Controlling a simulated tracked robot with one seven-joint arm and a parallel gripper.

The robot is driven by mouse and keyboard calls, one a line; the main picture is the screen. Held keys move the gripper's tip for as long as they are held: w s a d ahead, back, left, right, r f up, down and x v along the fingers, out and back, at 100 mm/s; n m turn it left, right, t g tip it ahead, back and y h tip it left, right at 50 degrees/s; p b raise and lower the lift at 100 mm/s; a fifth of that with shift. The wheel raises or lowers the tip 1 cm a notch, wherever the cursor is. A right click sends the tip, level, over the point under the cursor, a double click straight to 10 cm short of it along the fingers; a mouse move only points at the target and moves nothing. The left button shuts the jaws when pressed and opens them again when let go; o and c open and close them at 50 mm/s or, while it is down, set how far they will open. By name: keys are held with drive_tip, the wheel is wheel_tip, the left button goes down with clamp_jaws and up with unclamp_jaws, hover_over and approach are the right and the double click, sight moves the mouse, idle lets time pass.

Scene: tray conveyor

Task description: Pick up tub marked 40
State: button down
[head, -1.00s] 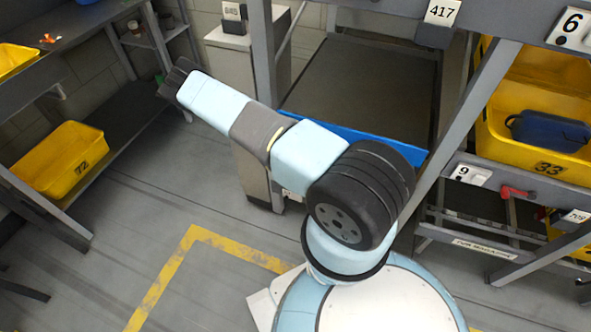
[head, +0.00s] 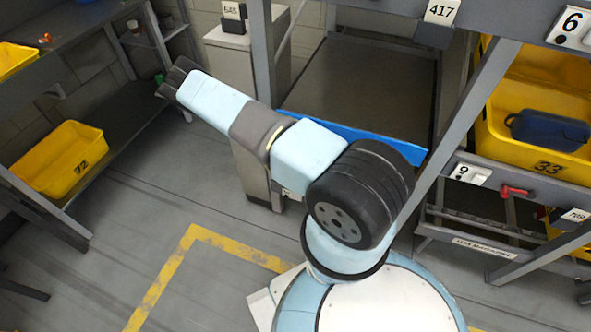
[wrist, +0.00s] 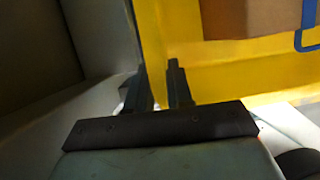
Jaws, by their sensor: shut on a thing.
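In the wrist view my gripper (wrist: 160,82) has its two dark fingers either side of a yellow tub wall (wrist: 153,40), and it is shut on that wall. A brown thing (wrist: 260,15) and a blue shape (wrist: 309,35) show inside this yellow tub. No number on it is visible, so I cannot read whether it is marked 40. In the head view my arm reaches to the upper left, and the fingers and held tub cannot be made out there.
A yellow tub marked 72 (head: 45,178) sits on the left lower shelf. A tub marked 33 (head: 525,165) holding a blue case (head: 550,130) stands in the right rack. A grey cabinet (head: 262,165) stands behind my arm.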

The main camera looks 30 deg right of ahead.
drive_tip(key=shift+r, duration=2.5)
idle(0.4)
